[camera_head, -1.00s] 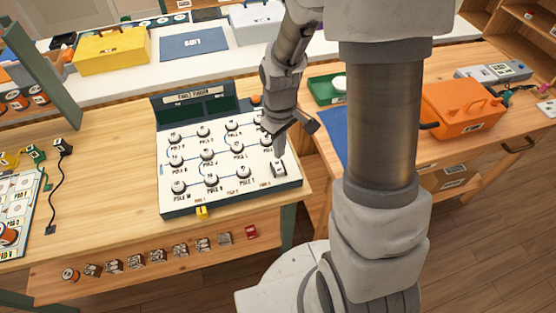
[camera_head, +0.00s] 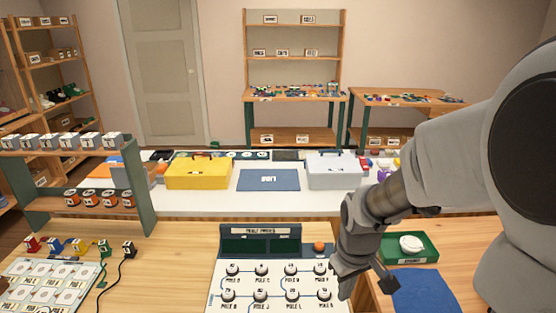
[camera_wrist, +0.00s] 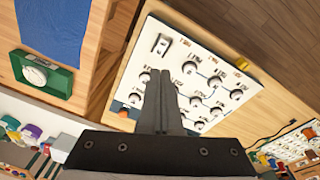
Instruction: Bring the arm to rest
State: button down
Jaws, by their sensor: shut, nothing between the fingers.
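My arm reaches in from the right in the head view. My gripper (camera_wrist: 160,72) shows in the wrist view with its two dark fingers together and nothing between them. It points over the white dial panel (camera_wrist: 205,75), which has black knobs joined by blue lines and a switch near one corner. In the head view the same panel (camera_head: 276,290) lies on the wooden table with a dark raised back and an orange button. My wrist covers its right side there, and the fingertips are hard to make out. Contact with the panel cannot be told.
A green tray (camera_head: 428,256) with a white round thing and a blue mat (camera_head: 424,290) lie right of the panel. Yellow (camera_head: 198,173) and grey (camera_head: 336,171) toolboxes stand behind on a white counter. A low shelf (camera_head: 145,186) and cabled plugs are at left.

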jog(key=s+r+m+t, duration=0.4)
jog(key=s+r, duration=0.8)
jog(key=r, duration=0.3)
jog(key=shift+s+r+m, duration=0.3)
jog(key=shift+s+r, duration=0.05)
jog(key=shift+r, duration=0.05)
jog(key=shift+w+a, duration=0.1)
jog(key=w+f+m+g+b, duration=0.5)
jog(key=w+f+m, duration=1.1)
jog(key=m, duration=0.2)
jog(key=shift+f+b, duration=0.25)
jog(key=shift+b, duration=0.1)
notch_tip(320, 180, down, 14)
jog(key=b, duration=0.2)
jog(key=shift+b, duration=0.4)
